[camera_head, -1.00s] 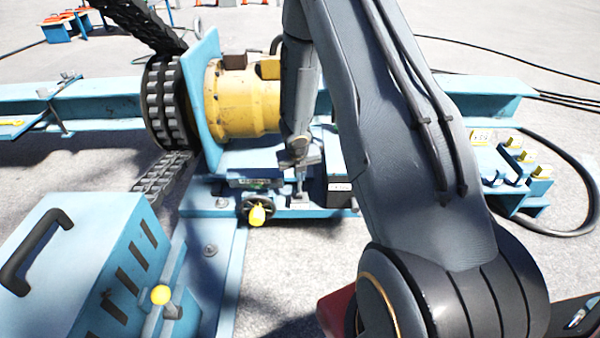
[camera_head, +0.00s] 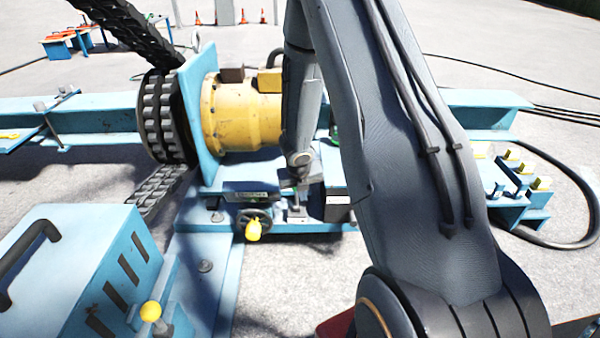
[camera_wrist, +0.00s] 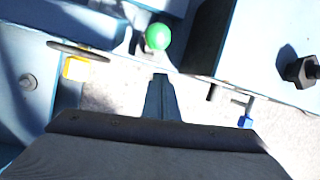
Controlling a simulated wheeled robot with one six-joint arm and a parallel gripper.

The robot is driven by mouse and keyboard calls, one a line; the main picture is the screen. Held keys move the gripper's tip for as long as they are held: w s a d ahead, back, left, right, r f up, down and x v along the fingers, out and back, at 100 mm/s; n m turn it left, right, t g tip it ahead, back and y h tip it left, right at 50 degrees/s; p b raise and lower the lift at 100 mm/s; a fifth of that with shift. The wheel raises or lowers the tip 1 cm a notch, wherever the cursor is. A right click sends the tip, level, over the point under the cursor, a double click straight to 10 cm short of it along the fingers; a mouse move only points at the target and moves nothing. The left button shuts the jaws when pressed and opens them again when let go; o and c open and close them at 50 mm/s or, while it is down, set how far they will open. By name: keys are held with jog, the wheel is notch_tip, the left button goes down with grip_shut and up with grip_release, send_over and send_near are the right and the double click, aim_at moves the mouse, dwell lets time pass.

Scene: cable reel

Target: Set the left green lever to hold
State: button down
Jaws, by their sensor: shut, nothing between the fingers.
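A round green knob (camera_wrist: 158,37) shows at the top middle of the wrist view, on blue machinery. I take it for a green lever's end; its shaft is mostly hidden, and its setting cannot be read. My gripper (camera_wrist: 160,79) is shut and empty, its tips just below the knob in the picture. A gap shows between them there, but depth is unclear. In the head view, a small green part (camera_head: 335,135) shows behind my arm by the yellow drum housing; my arm hides much of that area, and I cannot tell whether it is the same lever.
A yellow motor housing (camera_head: 240,112) and black chain wheel stand left of my arm. A handwheel with a yellow knob (camera_head: 253,229) sits below. A blue cabinet (camera_head: 85,270) is at lower left. Blue blocks with yellow parts (camera_head: 515,180) are at right.

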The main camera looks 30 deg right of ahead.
jog(key=w+d+r+p, duration=0.1)
jog(key=w+r+p, duration=0.3)
jog(key=r+p, duration=0.4)
jog(key=shift+w+d+r+p, duration=0.2)
jog(key=shift+d+p, duration=0.15)
jog(key=shift+p, duration=0.85)
